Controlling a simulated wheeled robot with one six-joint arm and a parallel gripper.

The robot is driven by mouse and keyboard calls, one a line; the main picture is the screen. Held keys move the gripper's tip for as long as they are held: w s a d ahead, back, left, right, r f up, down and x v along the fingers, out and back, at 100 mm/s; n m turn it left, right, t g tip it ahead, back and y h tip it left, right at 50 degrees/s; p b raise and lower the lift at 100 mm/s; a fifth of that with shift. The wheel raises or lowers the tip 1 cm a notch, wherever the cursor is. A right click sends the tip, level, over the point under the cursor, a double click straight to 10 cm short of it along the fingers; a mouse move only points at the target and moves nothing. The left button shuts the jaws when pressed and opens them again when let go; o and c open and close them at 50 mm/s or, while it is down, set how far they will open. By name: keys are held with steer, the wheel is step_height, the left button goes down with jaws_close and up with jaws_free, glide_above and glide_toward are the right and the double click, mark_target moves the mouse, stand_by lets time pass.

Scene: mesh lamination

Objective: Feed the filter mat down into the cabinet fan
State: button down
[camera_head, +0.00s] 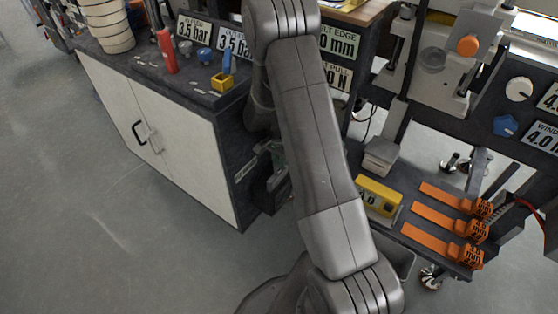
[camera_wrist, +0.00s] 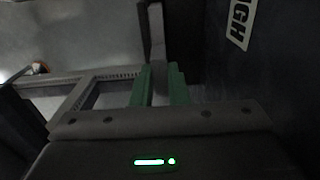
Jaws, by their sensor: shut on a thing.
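In the wrist view, my gripper (camera_wrist: 161,72) shows two green fingers closed on a thin grey piece. This piece looks like the filter mat (camera_wrist: 156,32) seen nearly edge-on, standing up past the fingertips. A grey slotted frame (camera_wrist: 80,92) lies to the left of the fingers; I cannot tell whether it is part of the cabinet fan. In the head view, a dark housing (camera_head: 272,192) on the cabinet's side looks like the cabinet fan. My arm hides much of that area, and the mat cannot be made out there. Whether the mat touches the fan cannot be told.
In the head view, the white-doored cabinet (camera_head: 160,130) stands left of my arm. A machine bench with orange tagged strips (camera_head: 440,215) and a yellow block (camera_head: 379,196) stands on the right. The grey floor (camera_head: 90,240) at left is clear. A dark wall (camera_wrist: 265,75) stands close right of my fingers.

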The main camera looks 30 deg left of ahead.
steer(key=shift+f+b, duration=0.95)
steer(key=shift+f, duration=0.5)
steer(key=c, duration=1.3)
jaws_free()
steer(key=shift+c, duration=0.2)
